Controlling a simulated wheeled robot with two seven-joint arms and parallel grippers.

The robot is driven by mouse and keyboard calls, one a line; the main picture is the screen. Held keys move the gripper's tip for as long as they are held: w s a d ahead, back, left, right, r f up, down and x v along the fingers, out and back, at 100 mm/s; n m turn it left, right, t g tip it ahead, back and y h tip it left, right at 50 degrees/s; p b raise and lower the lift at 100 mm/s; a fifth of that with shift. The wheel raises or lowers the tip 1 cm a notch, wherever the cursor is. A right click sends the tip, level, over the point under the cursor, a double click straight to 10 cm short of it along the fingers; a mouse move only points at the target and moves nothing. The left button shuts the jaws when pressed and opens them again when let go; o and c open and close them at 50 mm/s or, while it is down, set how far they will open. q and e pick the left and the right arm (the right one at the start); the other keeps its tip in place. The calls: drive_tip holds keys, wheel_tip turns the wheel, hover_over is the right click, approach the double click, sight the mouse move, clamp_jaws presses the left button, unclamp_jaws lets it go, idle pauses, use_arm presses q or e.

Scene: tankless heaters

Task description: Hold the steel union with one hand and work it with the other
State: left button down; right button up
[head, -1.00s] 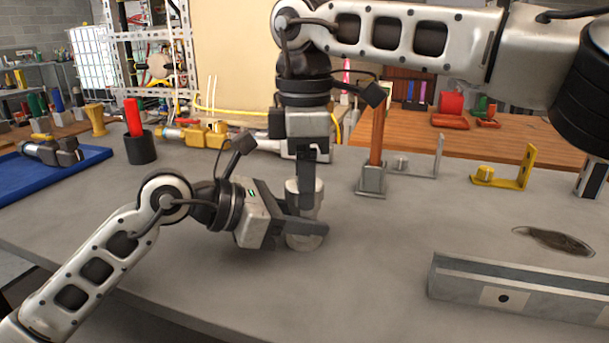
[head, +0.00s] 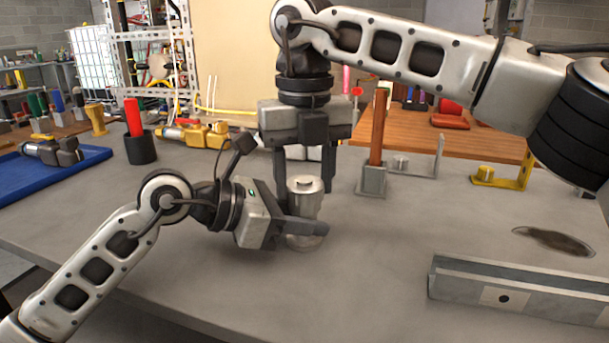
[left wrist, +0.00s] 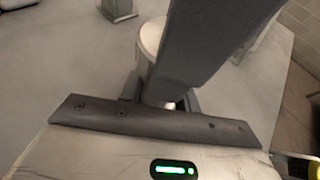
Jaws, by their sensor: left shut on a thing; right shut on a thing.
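The steel union (head: 304,205) stands upright on the grey bench in the middle of the head view, with a wider round base at the bottom. My left gripper (head: 300,228) lies low and level, shut on the union's lower part. My right gripper (head: 305,180) points down from above, its two fingers on either side of the union's top, shut on it. In the left wrist view, the union's pale round top (left wrist: 152,38) shows partly behind a dark finger, which hides much of its body.
A grey steel rail (head: 520,290) lies at the right front, by a dark oval hole (head: 553,241). Behind stand a brown-handled post (head: 375,150), a grey bracket (head: 425,168) and a yellow bracket (head: 510,178). A blue tray (head: 85,170) and black cup (head: 140,149) are at left.

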drive_tip(key=o, duration=1.1)
drive_tip(key=shift+a, duration=0.15)
drive_tip(key=shift+s, duration=0.1)
